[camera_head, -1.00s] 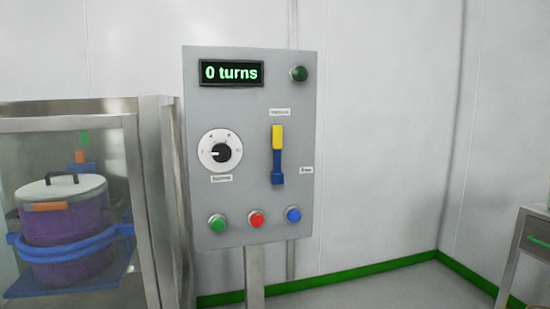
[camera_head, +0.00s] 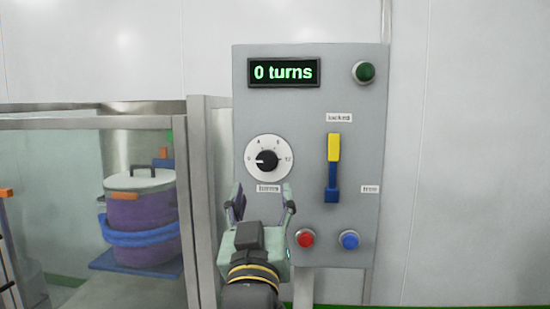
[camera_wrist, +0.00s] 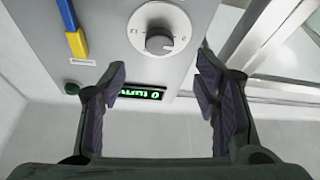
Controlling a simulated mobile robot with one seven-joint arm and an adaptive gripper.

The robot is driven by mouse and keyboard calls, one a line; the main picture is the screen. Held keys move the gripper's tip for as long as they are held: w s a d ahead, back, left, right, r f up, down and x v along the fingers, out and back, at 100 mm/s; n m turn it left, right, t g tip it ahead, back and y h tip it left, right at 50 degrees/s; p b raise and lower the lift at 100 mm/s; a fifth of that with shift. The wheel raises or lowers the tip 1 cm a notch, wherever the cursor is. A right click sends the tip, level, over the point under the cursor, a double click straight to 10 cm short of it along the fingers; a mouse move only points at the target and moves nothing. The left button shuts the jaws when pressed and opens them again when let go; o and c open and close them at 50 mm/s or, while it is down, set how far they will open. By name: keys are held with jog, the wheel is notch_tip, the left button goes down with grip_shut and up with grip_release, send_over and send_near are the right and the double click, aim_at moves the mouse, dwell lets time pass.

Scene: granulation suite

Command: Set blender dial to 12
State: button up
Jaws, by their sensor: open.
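The blender dial (camera_head: 268,160) is a black knob on a white round scale, on the upright grey control panel (camera_head: 220,125). Its pointer mark faces left, toward the 0 end of the scale. The display (camera_head: 284,72) above it reads "0 turns" in green. My gripper (camera_head: 262,200) is open and empty, in front of the panel and just below the dial in the head view. In the wrist view the dial (camera_wrist: 159,42) shows beyond the gap between the open fingers (camera_wrist: 160,85), with nothing touching it. The green button seen earlier is hidden behind my gripper.
A yellow and blue lever (camera_head: 332,170) stands right of the dial between "locked" and "free" labels. A red button (camera_head: 305,238) and a blue button (camera_head: 349,240) sit below. A dark green lamp (camera_head: 363,72) is at top right. A framed clear enclosure (camera_head: 90,122) holding a purple drum (camera_head: 143,215) stands left.

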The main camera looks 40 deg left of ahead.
aim_at(267, 163)
jog(key=p+x, duration=0.2)
jog(key=p, duration=0.4)
jog(key=p+x, duration=0.2)
jog(key=p, duration=0.3)
jog(key=shift+r+p, duration=0.3)
jog(key=shift+p, duration=0.1)
jog(key=shift+w+p, duration=0.1)
jog(key=shift+p, duration=0.5)
jog(key=shift+f+p+x, duration=0.2)
jog(key=shift+p+x, duration=0.3)
jog(key=shift+x, duration=2.1)
jog(key=shift+c, duration=0.2)
jog(key=shift+f, duration=0.1)
jog(key=c, duration=1.1)
